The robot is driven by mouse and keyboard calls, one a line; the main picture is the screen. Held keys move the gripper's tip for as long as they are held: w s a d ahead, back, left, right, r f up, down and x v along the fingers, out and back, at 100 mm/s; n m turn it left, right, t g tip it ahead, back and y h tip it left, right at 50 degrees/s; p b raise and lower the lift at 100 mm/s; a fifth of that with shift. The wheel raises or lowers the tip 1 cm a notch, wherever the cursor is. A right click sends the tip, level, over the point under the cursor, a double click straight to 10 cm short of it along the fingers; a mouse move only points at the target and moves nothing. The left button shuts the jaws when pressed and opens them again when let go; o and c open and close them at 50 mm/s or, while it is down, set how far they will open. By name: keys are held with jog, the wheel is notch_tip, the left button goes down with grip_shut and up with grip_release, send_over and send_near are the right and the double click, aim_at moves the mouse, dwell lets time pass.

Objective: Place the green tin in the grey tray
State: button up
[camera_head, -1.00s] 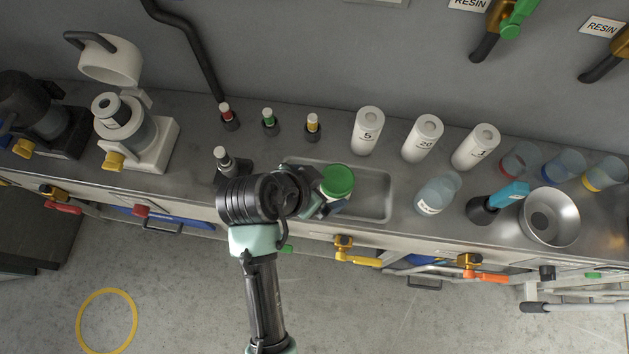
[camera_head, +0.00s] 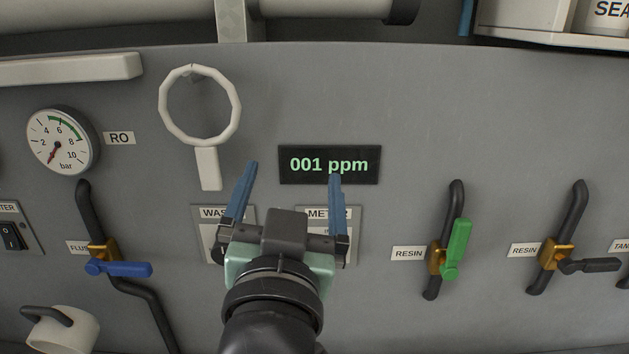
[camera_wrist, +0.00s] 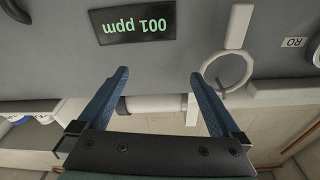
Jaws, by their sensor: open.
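My gripper (camera_head: 291,185) is raised in front of the grey wall panel, its two blue fingers spread wide with nothing between them. In the wrist view my gripper (camera_wrist: 158,88) also shows open and empty, with the wall behind it. The green tin and the grey tray are outside both current views, so how they stand now cannot be seen.
A ppm display (camera_head: 330,165) and a white ring (camera_head: 200,105) are on the wall near the fingers. A gauge (camera_head: 62,141), a blue-handled valve (camera_head: 104,258) and a green-handled valve (camera_head: 448,250) flank the arm. A white cup (camera_head: 62,330) is at lower left.

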jog(key=s+d+r+n+t, duration=0.1)
jog(key=s+r+t, duration=0.3)
jog(key=r, duration=0.6)
jog(key=s+d+r+n+t, duration=0.1)
jog(key=s+r+t, duration=0.2)
jog(key=s+r, duration=0.3)
notch_tip(320, 180, up, 4)
jog(key=shift+s+d+r+t, duration=0.15)
jog(key=shift+s+d+t, duration=0.15)
jog(key=shift+s+t, duration=0.1)
